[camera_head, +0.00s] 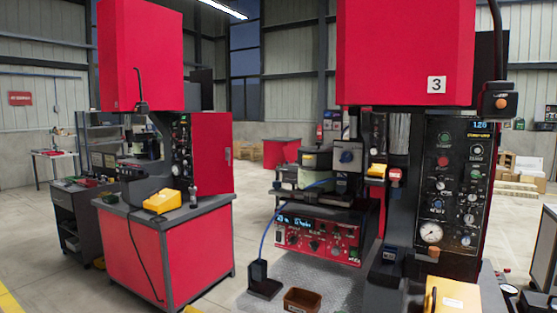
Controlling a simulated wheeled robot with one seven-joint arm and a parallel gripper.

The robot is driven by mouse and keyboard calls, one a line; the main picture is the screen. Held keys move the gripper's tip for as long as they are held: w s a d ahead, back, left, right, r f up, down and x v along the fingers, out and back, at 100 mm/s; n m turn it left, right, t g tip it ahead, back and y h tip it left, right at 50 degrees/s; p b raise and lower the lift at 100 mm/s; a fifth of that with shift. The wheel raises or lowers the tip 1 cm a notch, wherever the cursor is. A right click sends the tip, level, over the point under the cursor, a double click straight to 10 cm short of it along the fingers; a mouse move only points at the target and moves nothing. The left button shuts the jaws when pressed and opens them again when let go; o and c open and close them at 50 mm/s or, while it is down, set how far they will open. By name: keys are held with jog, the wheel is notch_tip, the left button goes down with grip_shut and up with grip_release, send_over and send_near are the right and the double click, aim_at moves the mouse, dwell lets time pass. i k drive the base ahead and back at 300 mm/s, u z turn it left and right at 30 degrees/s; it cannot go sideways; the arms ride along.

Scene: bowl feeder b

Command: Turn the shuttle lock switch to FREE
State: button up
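The red number 3 press (405,50) stands close at the right. Its black control panel (456,190) carries several knobs, buttons and gauges. A red control box (318,240) with a lit blue display and several black knobs sits lower, in the middle. A grey block with a dark blue rotary knob (346,156) is mounted above it. The labels are too small to read, so I cannot tell which control is the shuttle lock switch or where it points. My gripper is not in view.
A grey work surface (300,272) lies below the red box, with a dark stand (264,281) and a brown bin (302,300) on it. A yellow box (452,297) is at the front right. A second red press (140,55) stands left, with open floor between.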

aim_at(347, 157)
jog(key=u, duration=0.6)
jog(key=i, duration=0.95)
jog(key=u, duration=0.2)
